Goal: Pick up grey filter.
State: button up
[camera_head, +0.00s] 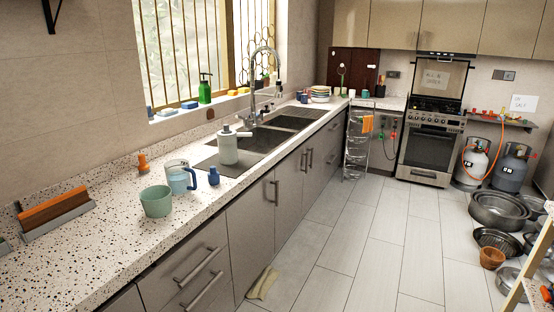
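I cannot tell for sure which thing is the grey filter. A pale grey-green canister with a side handle (228,148) stands upright at the near edge of the sink. A pitcher with a pale lid and handle (181,178), holding bluish contents, stands on the speckled counter (95,245), left of the canister. A dark, round, basket-like pan (497,241) lies on the floor at the right, among the pots. My gripper is not in view.
A green cup (156,201) and a small blue bottle (213,176) flank the pitcher. An orange-topped holder (55,211) is at left. Metal pots (499,209) and gas cylinders (472,164) stand at right. A cloth (263,283) lies by the cabinets. The middle floor (365,230) is clear.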

aim_at(226, 130)
jog(key=i+z, duration=0.3)
jog(key=i, duration=0.45)
jog(key=i+z, duration=0.25)
jog(key=i, duration=0.5)
jog(key=i+u, duration=0.4)
jog(key=i, duration=0.2)
jog(key=i+l+u, duration=0.2)
jog(key=i+u, duration=0.2)
jog(key=i, duration=0.15)
jog(key=i+j+u, duration=0.1)
jog(key=i+u, duration=0.5)
jog(key=u, duration=0.15)
jog(key=i+u, duration=0.35)
